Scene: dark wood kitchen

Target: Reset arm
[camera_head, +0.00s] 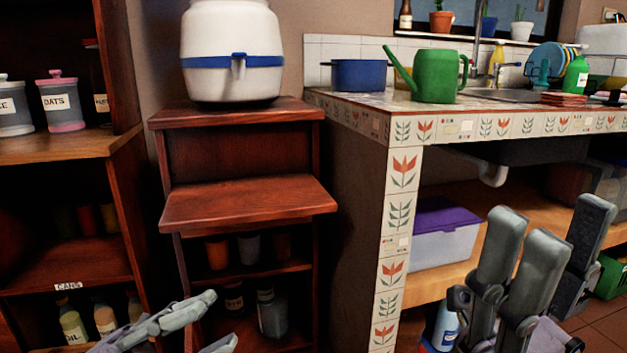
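My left gripper (222,318) is at the bottom edge, left of centre, in front of the lower shelves of the wooden stand. Its grey fingers are apart with nothing between them, and most of its body is cut off by the frame. My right gripper (562,238) is at the lower right, in front of the space under the tiled counter. Its thick grey fingers point up and stand apart, with nothing held between them.
A reddish wooden stand (245,205) carries a white and blue container (232,55). The tiled counter (404,215) holds a green watering can (435,77) and blue pot (358,76). A purple-lidded box (440,245) sits below. Shelves with jars (62,103) stand left.

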